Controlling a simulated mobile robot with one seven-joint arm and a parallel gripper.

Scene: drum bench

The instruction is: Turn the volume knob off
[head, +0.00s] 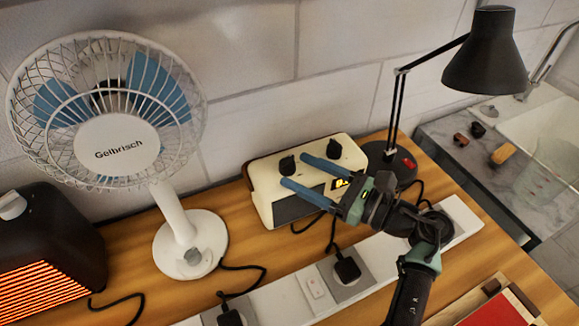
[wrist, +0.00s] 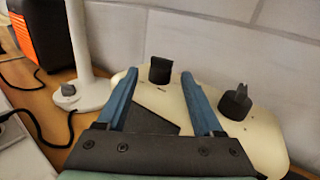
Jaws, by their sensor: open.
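A cream radio (head: 265,184) with a dark speaker grille stands against the wall. It has two black knobs on its top face, a left knob (head: 287,165) and a right knob (head: 334,148). I cannot read which one is the volume knob. My gripper (head: 294,171) is open, its blue fingers reaching over the radio toward the left knob. In the wrist view the left knob (wrist: 160,71) shows between the two fingertips (wrist: 159,76), with gaps on both sides. The right knob (wrist: 235,102) lies outside the right finger. Contact with the radio cannot be told.
A white fan (head: 183,240) stands left of the radio, and a dark heater (head: 48,250) with glowing orange slats is at far left. A black desk lamp (head: 487,55) stands at right. A white power strip (head: 280,302) with plugs and cables runs in front of the radio.

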